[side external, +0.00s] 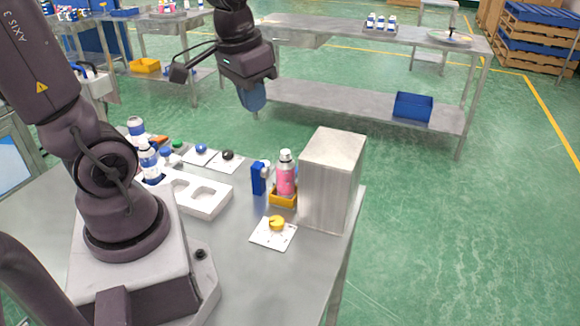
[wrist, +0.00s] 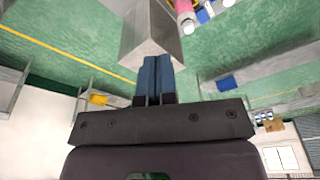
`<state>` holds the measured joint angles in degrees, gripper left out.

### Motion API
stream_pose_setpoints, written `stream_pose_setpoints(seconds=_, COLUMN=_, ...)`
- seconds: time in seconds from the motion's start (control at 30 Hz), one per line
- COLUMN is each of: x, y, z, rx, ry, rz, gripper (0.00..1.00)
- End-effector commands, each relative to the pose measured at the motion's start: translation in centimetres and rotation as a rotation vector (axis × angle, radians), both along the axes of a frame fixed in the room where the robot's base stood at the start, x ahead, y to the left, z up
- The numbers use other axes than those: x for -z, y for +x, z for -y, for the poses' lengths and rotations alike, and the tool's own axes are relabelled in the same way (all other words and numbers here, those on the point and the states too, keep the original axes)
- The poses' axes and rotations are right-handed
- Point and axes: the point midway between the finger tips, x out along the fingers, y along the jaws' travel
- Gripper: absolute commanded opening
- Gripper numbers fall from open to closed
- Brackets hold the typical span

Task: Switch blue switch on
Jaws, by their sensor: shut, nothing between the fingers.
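The blue switch (side external: 201,148) is a round blue knob on a white plate, on the work table behind the white tray in the side view. I cannot make out its on or off position. My gripper (side external: 252,100) hangs in the air, up and to the right of the switch and well apart from it. Its blue fingers are together with nothing between them; they also show in the wrist view (wrist: 155,82). I cannot make out the blue switch in the wrist view.
A black knob (side external: 228,154) and a green knob (side external: 178,144) flank the blue switch. A tall metal block (side external: 331,180) stands at the table's right, beside a pink bottle (side external: 286,180) in a yellow holder. A yellow knob (side external: 277,223) is in front. White bottles (side external: 149,160) stand left.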

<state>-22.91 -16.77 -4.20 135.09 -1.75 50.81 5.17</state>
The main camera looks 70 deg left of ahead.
Motion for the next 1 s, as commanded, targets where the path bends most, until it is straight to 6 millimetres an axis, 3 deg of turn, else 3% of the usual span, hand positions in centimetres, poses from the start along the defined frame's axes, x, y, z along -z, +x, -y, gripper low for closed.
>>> stream_pose_setpoints(seconds=0.37, x=7.2, y=4.3, z=-8.9, rx=0.17, ry=-0.133, rz=-0.123, gripper=0.0)
stream_pose_setpoints(seconds=0.63, x=13.3, y=6.8, z=-15.0, rx=0.516, ry=-0.201, rz=-0.026, gripper=0.0)
stream_pose_setpoints(seconds=0.73, x=14.1, y=8.2, z=-16.0, rx=0.686, ry=-0.167, rz=0.03, gripper=0.0)
stream_pose_setpoints(seconds=0.83, x=13.5, y=9.6, z=-16.5, rx=0.838, ry=-0.105, rz=0.073, gripper=0.0)
stream_pose_setpoints(seconds=1.0, x=13.3, y=9.9, z=-16.8, rx=0.994, ry=-0.05, rz=0.096, gripper=0.0)
